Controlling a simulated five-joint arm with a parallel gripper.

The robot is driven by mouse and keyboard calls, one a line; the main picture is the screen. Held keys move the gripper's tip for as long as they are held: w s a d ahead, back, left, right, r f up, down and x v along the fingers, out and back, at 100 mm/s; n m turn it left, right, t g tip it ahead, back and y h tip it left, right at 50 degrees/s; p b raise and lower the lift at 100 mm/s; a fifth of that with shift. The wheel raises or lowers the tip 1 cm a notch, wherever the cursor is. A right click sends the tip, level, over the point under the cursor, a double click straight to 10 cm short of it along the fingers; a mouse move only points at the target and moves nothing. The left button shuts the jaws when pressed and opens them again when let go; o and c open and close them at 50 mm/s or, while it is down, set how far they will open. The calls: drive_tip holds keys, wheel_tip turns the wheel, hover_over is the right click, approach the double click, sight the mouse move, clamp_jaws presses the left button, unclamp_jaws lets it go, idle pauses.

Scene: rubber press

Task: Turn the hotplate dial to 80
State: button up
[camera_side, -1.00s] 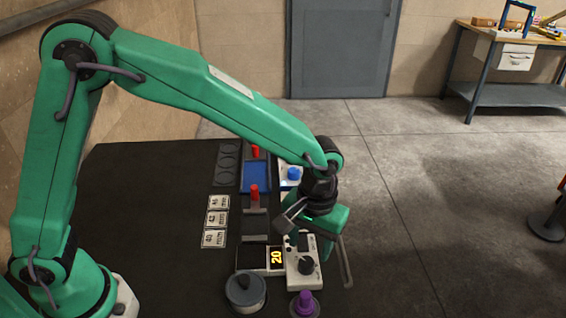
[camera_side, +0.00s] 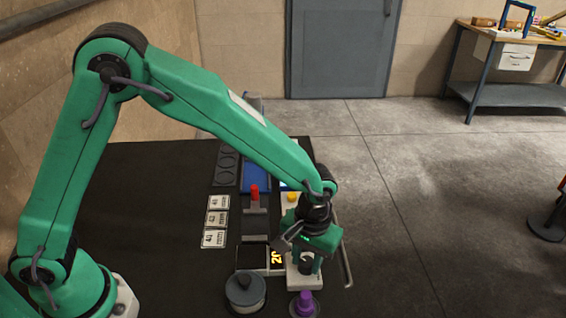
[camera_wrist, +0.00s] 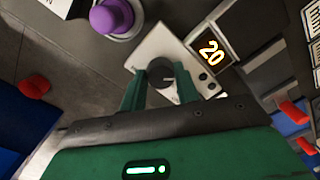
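The hotplate dial (camera_side: 306,267) is a dark round knob on a pale control panel (camera_side: 302,283). The lit display (camera_side: 277,257) beside it is partly covered in the side view; in the wrist view the display (camera_wrist: 210,52) reads 20. My gripper (camera_side: 305,266) points down over the panel. In the wrist view its two green fingers (camera_wrist: 160,78) stand on either side of the dial (camera_wrist: 160,71), with narrow gaps seeming to show between fingers and knob. A light mark shows on the knob. The gripper looks open around it, not clamped.
A red-handled part (camera_side: 254,192), a yellow button (camera_side: 292,197) and number cards (camera_side: 216,220) lie behind and left. The dark table is clear at left.

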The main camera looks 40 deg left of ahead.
drive_tip(key=shift+c, duration=1.4)
drive_tip(key=shift+d+m, duration=0.1)
drive_tip(key=shift+m, duration=0.3)
drive_tip(key=m, duration=0.3)
drive_tip(key=shift+r+m, duration=0.1)
drive_tip(key=shift+m, duration=0.2)
drive_tip(key=m, duration=0.3)
drive_tip(key=shift+m, duration=0.3)
drive_tip(key=shift+m+t, duration=0.3)
drive_tip(key=shift+m, duration=1.6)
